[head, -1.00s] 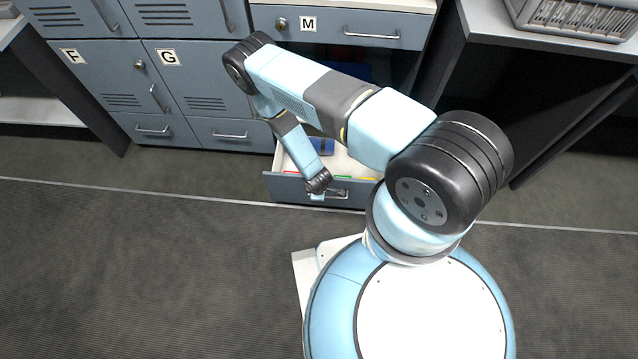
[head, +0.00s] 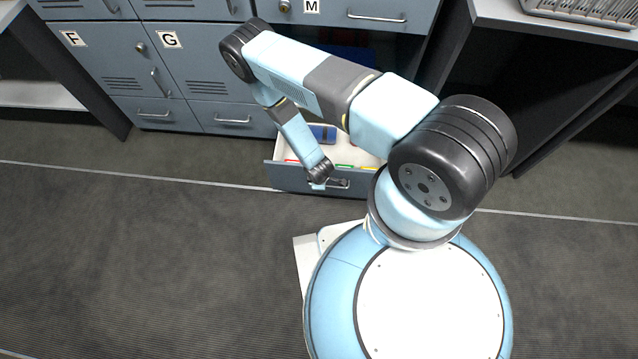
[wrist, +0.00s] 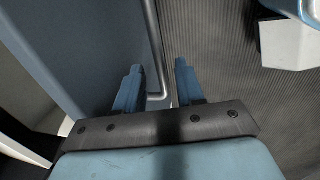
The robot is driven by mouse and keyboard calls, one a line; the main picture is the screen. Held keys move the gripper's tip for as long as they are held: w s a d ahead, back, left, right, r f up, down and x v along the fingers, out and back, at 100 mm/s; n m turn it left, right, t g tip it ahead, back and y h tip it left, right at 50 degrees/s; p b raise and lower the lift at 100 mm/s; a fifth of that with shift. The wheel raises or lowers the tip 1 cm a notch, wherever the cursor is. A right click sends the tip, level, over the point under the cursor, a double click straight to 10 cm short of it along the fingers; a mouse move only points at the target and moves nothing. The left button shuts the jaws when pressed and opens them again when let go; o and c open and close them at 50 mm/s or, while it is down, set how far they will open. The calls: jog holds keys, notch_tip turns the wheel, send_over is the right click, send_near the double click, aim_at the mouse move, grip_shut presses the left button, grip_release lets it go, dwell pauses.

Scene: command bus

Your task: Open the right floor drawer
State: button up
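The right floor drawer (head: 287,178) is grey-blue, low under the cabinet section marked M, and stands pulled out. Its white inside shows a blue object and red, green and yellow strips. My gripper (head: 320,184) is at the front of this drawer, at its metal handle (head: 341,183). In the wrist view, the two blue fingers of my gripper (wrist: 160,75) stand apart on either side of the handle bar (wrist: 153,45). The bar runs close to the left finger, and a gap shows toward the right finger. Contact cannot be told.
Closed locker doors marked F and G (head: 169,40) stand at the left, with two shut floor drawers (head: 232,117) below. A closed drawer marked M (head: 370,16) is above the open one. The carpet (head: 150,260) in front is clear.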

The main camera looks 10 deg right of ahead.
notch_tip(320, 180, up, 14)
jog(key=s, duration=0.2)
jog(key=shift+s+a+f, duration=0.2)
jog(key=shift+a+f, duration=0.05)
jog(key=shift+a, duration=0.15)
dwell(0.6)
